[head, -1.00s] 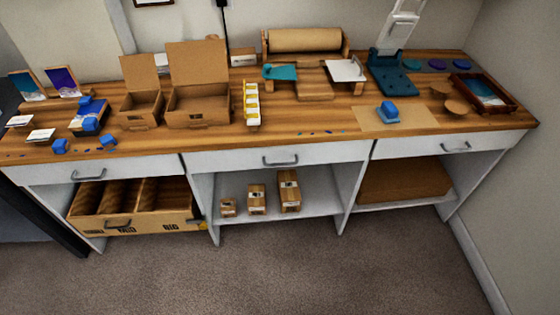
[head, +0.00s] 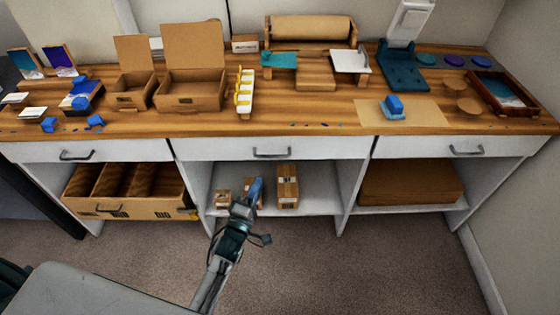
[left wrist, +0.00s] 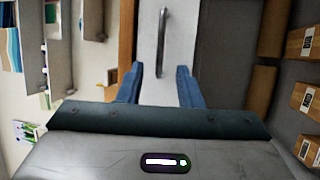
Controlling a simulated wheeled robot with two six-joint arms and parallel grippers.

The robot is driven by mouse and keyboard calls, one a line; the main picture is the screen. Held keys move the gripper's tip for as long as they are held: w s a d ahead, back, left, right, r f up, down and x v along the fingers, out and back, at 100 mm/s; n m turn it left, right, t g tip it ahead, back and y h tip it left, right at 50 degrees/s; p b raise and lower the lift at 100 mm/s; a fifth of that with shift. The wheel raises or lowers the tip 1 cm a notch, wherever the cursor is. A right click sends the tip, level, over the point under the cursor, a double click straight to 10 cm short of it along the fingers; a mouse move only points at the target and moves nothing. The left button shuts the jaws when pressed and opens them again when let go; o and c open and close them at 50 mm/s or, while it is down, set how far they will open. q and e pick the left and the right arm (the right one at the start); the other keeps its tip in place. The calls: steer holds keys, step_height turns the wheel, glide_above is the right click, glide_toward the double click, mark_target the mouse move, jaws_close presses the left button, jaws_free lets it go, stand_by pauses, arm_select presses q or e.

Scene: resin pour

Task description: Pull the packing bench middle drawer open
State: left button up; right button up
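The middle drawer (head: 330,148) of the packing bench has a white front with a grey bar handle (head: 272,154). The drawer looks closed, flush with its neighbours. My left gripper (head: 257,186) shows below the handle, in front of the lower shelf. In the left wrist view its two blue fingers (left wrist: 158,82) are apart with nothing between them. The handle (left wrist: 162,40) lies ahead of the gap between them, apart from them, on the white drawer front (left wrist: 183,35). My right gripper is not in view.
The bench top (head: 330,105) carries cardboard boxes, a paper roll (head: 310,28), a yellow-and-white rack (head: 244,93) and blue parts. Small boxes (head: 288,188) stand on the shelf under the drawer. An open bin (head: 125,207) sits at lower left. The carpet in front is clear.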

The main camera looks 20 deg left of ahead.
arm_select(q)
steer(key=x, duration=1)
steer(key=shift+w, duration=0.2)
jaws_close()
